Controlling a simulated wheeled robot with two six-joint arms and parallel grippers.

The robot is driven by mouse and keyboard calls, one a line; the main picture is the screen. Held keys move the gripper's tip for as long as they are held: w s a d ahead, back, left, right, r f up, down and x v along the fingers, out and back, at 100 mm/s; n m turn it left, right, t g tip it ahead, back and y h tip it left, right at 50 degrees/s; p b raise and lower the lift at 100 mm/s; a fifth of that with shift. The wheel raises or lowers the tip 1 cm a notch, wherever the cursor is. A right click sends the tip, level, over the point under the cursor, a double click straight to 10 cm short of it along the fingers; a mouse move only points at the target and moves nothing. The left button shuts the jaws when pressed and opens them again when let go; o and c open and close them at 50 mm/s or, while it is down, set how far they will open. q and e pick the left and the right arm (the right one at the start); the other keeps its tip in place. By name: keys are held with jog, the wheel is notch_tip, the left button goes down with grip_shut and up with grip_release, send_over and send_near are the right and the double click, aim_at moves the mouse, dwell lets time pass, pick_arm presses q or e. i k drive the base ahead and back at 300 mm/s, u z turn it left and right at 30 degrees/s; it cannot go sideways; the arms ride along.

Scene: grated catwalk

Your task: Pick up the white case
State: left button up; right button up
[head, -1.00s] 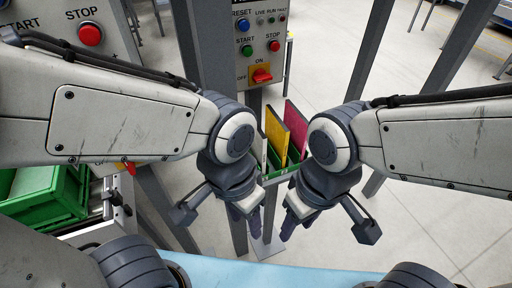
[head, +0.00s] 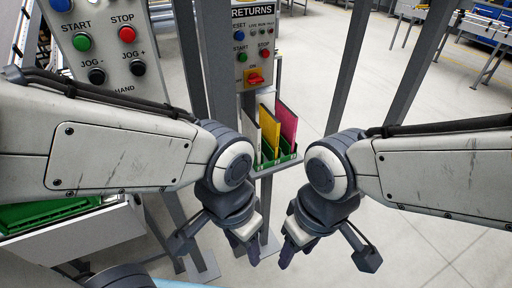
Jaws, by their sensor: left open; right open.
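A thin white case (head: 254,126) stands upright at the left end of a green rack (head: 271,160), beside a yellow case (head: 267,132) and a pink case (head: 287,123). The rack sits on a small grey shelf beneath a control panel. My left gripper (head: 248,245) is open and empty, in front of and below the rack in the picture. My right gripper (head: 288,247) is open and empty, a little to its right. Neither touches the cases. The lower part of the white case is hidden by the rack and my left arm.
The RETURNS control panel (head: 254,48) hangs on a grey post above the rack. Another button panel (head: 103,45) stands at the left. A green crate (head: 45,214) is at the lower left. Grey posts flank the rack. Open floor (head: 430,235) lies at the right.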

aim_at(251, 129)
jog(key=z, duration=0.55)
jog(key=i, duration=0.75)
jog(key=u, duration=1.5)
